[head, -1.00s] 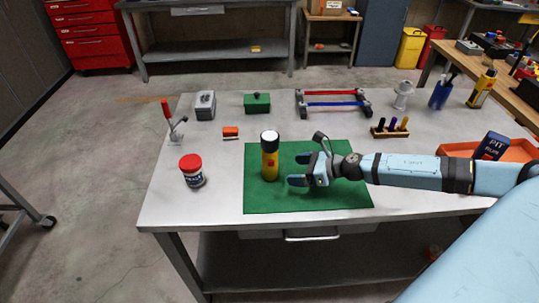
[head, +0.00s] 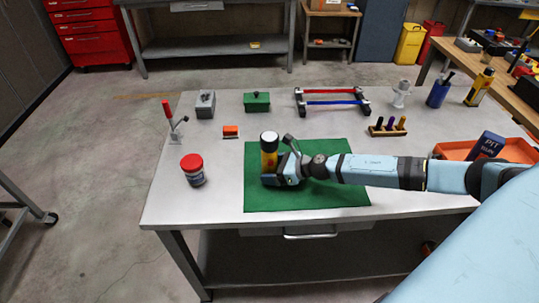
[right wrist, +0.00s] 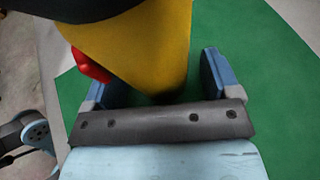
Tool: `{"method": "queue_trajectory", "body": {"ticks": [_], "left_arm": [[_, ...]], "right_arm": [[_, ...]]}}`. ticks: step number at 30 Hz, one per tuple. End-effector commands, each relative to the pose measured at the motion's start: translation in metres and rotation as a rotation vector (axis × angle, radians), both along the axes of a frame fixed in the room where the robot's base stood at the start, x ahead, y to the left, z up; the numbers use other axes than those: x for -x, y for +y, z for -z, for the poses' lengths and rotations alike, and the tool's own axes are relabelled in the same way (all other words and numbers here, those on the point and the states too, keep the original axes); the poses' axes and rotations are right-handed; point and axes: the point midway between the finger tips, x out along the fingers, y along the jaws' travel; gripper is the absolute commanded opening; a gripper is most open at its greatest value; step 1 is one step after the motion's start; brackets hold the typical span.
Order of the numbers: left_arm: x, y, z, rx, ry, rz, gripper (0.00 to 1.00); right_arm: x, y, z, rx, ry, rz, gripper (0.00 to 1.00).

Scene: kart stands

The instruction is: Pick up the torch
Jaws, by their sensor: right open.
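The torch (head: 269,143) stands upright on the green mat (head: 320,197), yellow with a black head and a pale top. My right gripper (head: 272,179) has come in from the right and its fingers are around the torch's lower body, which they partly hide in the head view. In the right wrist view the yellow torch body (right wrist: 150,45) with a red switch lies between the two blue fingers of my open right gripper (right wrist: 155,80). A gap of green shows beside the right finger. My left gripper is not in view.
A red-lidded jar (head: 192,170) stands left of the mat. An orange box (head: 231,131), a green box (head: 257,102) and a red-handled clamp (head: 172,122) stand behind. An orange tray (head: 515,151) lies at the right. The table front left is clear.

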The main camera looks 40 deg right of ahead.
Motion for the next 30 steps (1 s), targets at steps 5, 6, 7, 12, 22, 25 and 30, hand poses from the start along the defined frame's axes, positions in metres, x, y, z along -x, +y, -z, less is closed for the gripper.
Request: {"method": "queue_trajectory", "body": {"ticks": [5,6,7,12,22,25,30], "left_arm": [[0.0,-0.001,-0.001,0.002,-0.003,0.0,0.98],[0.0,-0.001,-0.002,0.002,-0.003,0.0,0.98],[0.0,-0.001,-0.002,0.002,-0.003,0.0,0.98],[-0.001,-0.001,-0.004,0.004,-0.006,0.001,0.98],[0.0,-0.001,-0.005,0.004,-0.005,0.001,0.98],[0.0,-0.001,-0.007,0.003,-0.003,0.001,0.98],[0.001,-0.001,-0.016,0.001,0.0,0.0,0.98]], "right_arm": [[0.0,0.0,0.0,0.0,0.0,0.0,0.64],[0.0,0.0,0.0,0.0,0.0,0.0,0.55],[0.0,0.0,0.0,0.0,0.0,0.0,0.48],[0.0,0.0,-0.001,0.0,-0.002,0.001,0.21],[-0.001,0.0,-0.009,0.001,-0.005,-0.002,0.21],[-0.001,-0.001,-0.019,0.002,-0.005,-0.001,0.21],[-0.002,-0.001,-0.057,0.004,-0.008,-0.002,0.21]]}}
